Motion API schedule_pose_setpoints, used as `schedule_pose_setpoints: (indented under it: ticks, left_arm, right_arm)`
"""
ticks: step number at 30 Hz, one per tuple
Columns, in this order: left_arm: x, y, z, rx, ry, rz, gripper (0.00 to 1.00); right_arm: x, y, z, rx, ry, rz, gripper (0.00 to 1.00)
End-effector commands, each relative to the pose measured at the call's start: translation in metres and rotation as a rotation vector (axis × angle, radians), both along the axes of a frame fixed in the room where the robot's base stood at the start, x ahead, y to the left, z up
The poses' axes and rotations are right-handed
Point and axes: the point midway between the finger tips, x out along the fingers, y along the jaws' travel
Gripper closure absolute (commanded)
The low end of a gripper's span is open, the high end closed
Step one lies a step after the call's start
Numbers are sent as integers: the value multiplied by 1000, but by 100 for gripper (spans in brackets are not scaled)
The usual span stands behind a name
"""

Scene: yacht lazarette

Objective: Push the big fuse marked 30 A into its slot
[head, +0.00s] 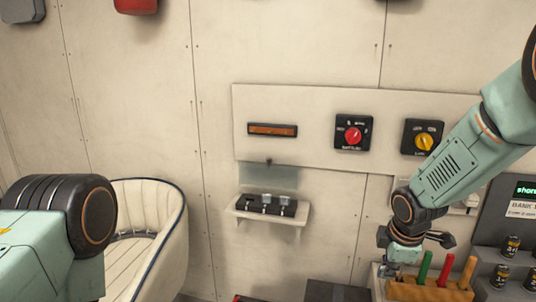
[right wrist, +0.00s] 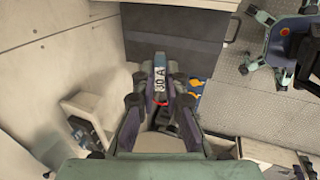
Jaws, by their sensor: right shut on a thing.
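My right gripper (head: 392,268) is at the lower right in the head view, low beside a wooden tool rack. In the right wrist view the right gripper (right wrist: 160,98) is shut on the big fuse (right wrist: 160,80), whose white label reads 30 A. The fuse sits between the two fingers, and its far end is hard to make out. The dark fuse block (head: 265,205) is on a small white wall shelf, left of the right gripper and apart from it. Grey pieces show on its top. Its slots are too small to tell. My left gripper is out of view.
A translucent panel (head: 268,176) is on the wall above the fuse block. Red (head: 353,135) and yellow (head: 424,141) rotary switches are to the upper right. The tool rack (head: 425,291) holds several handles. A cream seat (head: 150,220) is at the left. Wall space between block and right arm is clear.

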Motion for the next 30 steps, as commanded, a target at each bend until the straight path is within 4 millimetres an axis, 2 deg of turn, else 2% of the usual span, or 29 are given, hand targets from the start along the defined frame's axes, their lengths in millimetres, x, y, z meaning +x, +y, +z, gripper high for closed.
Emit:
schedule_pose_setpoints:
  ticks: [1, 8, 30]
  left_arm:
    - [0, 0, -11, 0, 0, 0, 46]
    - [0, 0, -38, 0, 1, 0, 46]
    - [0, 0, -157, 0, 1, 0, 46]
  right_arm:
    - [0, -1, -13, 1, 1, -1, 100]
    - [2, -2, -42, 1, -4, -3, 100]
    - [-1, 3, -181, -1, 1, 5, 100]
